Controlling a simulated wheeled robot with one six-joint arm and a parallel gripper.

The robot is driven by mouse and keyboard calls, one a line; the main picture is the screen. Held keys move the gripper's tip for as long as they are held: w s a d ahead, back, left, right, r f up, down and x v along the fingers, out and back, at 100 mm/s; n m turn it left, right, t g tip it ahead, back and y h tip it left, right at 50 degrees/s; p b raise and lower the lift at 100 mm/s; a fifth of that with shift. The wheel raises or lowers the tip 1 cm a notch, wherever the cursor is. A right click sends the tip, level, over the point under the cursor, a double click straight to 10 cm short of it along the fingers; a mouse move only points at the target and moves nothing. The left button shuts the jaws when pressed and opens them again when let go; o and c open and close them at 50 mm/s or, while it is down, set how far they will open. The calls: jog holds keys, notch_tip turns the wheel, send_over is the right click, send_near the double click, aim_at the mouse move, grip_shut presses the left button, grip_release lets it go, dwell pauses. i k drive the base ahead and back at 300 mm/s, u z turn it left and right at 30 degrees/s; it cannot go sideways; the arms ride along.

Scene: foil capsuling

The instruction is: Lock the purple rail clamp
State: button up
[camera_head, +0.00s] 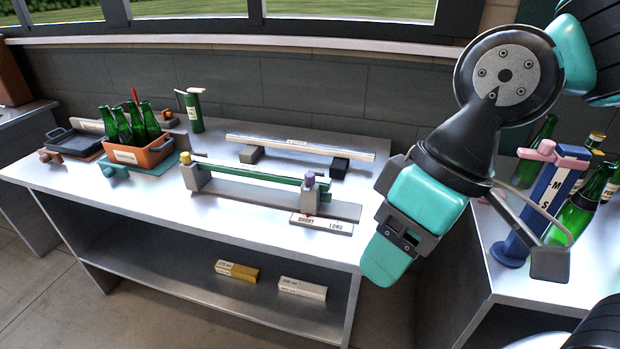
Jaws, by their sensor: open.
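The purple rail clamp (308,180) is a small purple knob on a grey block at the right end of the green rail (246,175). The rail runs level along a grey base on the metal bench. A plate marked SHORT and LONG (321,223) lies in front of the clamp's block, with a small red pointer by it. My gripper (388,256) hangs to the right of the clamp, near the bench's right end. It is open, apart from the clamp, with no object visible in it. Its fingertips are hard to make out from this side.
A yellow knob (185,158) tops the rail's left block. A pale bar (300,147) on two blocks lies behind. An orange crate of green bottles (139,155) stands left. A blue post with a pink lever (549,190) and bottles stand right.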

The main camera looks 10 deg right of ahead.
aim_at(309, 177)
jog(key=k, duration=1.25)
jog(key=u, duration=0.7)
jog(key=i, duration=1.7)
jog(key=z, duration=0.55)
